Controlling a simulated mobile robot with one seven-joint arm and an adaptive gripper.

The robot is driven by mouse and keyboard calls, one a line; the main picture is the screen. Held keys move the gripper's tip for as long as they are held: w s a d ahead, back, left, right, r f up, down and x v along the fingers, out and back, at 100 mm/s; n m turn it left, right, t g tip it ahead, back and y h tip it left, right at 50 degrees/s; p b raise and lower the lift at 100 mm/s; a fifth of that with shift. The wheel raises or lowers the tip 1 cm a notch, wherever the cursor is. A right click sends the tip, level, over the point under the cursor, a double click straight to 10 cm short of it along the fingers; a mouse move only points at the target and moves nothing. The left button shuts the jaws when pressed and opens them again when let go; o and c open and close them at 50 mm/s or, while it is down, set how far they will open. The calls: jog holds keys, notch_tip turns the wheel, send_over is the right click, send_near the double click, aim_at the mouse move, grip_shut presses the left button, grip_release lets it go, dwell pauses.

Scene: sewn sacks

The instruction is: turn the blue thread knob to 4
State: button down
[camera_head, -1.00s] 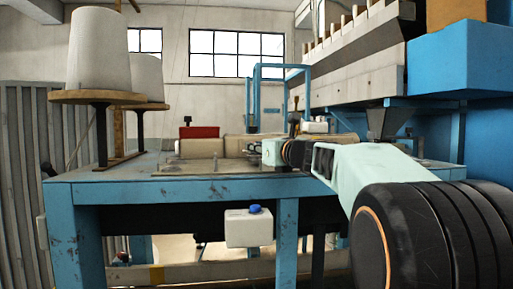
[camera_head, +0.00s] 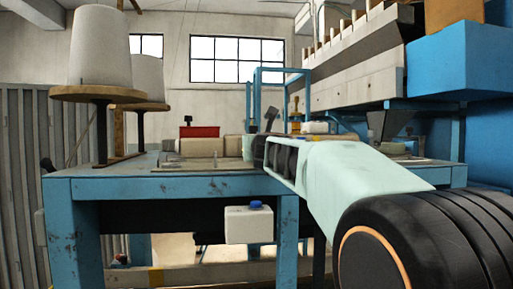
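A blue knob or cap (camera_head: 256,205) sits on top of a white box (camera_head: 249,226) fixed at the front of the blue table (camera_head: 150,188). I cannot make out a number or scale on it. No other blue knob can be clearly told on the machine parts. My arm reaches in from the lower right over the table top. My gripper (camera_head: 247,148) is at the arm's far end, above the table and well above the white box. Its fingers are too small and hidden to tell whether they are open or shut.
Large white thread cones (camera_head: 100,48) stand on wooden discs at the left. A red box (camera_head: 199,131), a dark lever (camera_head: 271,118) and an amber-coloured part (camera_head: 295,115) stand on the table's far side. A big blue block (camera_head: 460,58) is at the upper right.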

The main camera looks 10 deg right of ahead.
dwell(0.3)
jog(key=c, duration=1.8)
grip_release()
jog(key=shift+d+n+y+p, duration=0.1)
jog(key=shift+n+y+p, duration=0.2)
jog(key=shift+y, duration=0.2)
